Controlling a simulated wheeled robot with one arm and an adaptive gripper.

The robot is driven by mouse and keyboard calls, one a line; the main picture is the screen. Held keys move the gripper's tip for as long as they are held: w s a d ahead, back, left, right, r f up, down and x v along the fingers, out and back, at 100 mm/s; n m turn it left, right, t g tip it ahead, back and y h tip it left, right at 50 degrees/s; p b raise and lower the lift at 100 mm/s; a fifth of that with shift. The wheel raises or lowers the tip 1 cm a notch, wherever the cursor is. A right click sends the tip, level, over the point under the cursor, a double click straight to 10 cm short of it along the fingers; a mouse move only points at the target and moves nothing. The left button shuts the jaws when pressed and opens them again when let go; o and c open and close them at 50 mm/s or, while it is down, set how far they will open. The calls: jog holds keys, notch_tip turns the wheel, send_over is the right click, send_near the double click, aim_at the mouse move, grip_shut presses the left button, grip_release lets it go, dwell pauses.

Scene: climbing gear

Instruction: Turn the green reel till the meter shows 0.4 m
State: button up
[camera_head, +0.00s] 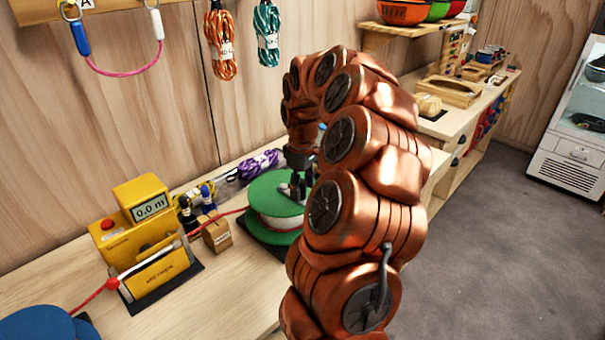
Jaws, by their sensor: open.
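The green reel (264,194) stands on the wooden bench, partly hidden behind my copper-coloured arm. Its white drum shows between the green discs. My gripper (298,190) is over the right part of the reel's top, open, with dark fingers near the top disc. I cannot tell whether they touch the reel. The yellow meter (135,245) stands to the left, and its display (151,207) reads 0.0 m. A red cord (98,297) runs from the blue reel (48,325) at the lower left to the meter, and on to the green reel.
A small cardboard box (217,235) and blue and black items (207,196) stand between meter and reel. A purple rope bundle (258,164) lies behind the reel. Orange (220,45) and teal (267,35) ropes hang on the wall. The bench front (225,295) is clear.

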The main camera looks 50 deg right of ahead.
jog(key=shift+f, duration=0.6)
jog(key=shift+c, duration=0.2)
grip_shut()
jog(key=shift+a, duration=0.15)
